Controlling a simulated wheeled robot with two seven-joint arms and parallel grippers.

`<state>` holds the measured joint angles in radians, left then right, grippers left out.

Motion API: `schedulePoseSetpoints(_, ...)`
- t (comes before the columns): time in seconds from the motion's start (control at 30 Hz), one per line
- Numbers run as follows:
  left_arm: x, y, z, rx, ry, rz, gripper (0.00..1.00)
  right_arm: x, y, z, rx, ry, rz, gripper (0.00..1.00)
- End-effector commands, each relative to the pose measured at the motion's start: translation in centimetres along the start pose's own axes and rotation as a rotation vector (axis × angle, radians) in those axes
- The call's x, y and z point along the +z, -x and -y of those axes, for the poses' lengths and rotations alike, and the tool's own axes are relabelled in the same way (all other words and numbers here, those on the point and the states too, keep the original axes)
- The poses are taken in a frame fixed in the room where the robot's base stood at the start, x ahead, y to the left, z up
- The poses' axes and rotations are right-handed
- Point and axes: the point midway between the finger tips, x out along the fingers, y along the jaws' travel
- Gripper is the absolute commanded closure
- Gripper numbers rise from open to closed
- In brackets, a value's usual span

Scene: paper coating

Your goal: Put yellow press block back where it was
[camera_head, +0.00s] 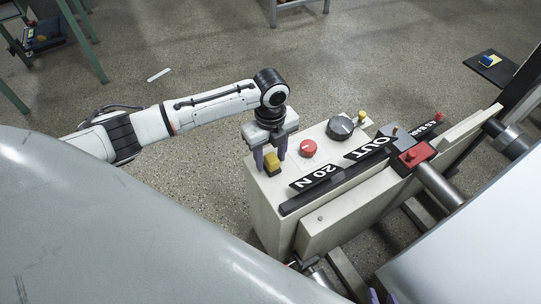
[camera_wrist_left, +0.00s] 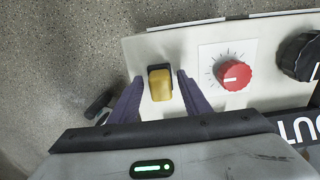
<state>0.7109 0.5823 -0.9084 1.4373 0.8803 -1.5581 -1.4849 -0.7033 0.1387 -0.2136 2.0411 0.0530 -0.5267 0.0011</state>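The yellow press block (camera_head: 272,162) is a small rounded yellow piece at the near left corner of the pale machine's top panel. In the left wrist view the yellow press block (camera_wrist_left: 160,86) has a dark back end and sits upon the panel. My left gripper (camera_head: 270,158) points down over it. Its two purple fingers stand on either side of the block, with a gap showing on each side in the wrist view (camera_wrist_left: 161,78). It is open. Purple tips of my right gripper (camera_head: 380,297) show at the bottom edge; most of it is cut off.
A metal roller (camera_head: 440,187) is at the right. A large grey curved surface (camera_head: 110,235) fills the lower left.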

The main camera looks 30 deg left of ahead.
Motion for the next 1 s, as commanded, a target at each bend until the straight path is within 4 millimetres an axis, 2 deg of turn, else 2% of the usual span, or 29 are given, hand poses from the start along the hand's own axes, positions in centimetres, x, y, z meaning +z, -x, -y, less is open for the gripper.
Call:
schedulePoseSetpoints(0.23,0.0,0.2,0.0,-0.001,0.000,0.001,0.57,-0.1,0.0,-0.1,0.001,0.001,-0.002,0.71)
schedulePoseSetpoints(0.33,0.1,1.2,0.0,-0.001,0.001,0.001,0.57,-0.3,0.1,-0.1,0.001,0.001,-0.003,0.71)
schedulePoseSetpoints(0.7,0.1,8.9,0.1,-0.003,0.000,0.002,0.57,-1.6,1.0,-0.1,0.005,0.008,-0.007,0.71)
schedulePoseSetpoints(0.83,0.1,10.9,0.1,-0.002,0.000,0.001,0.57,-1.7,1.1,-0.1,0.006,0.009,-0.005,0.71)
schedulePoseSetpoints(1.0,0.0,12.2,0.1,0.000,0.001,0.000,0.57,-1.5,1.0,0.0,0.007,0.007,0.001,0.71)
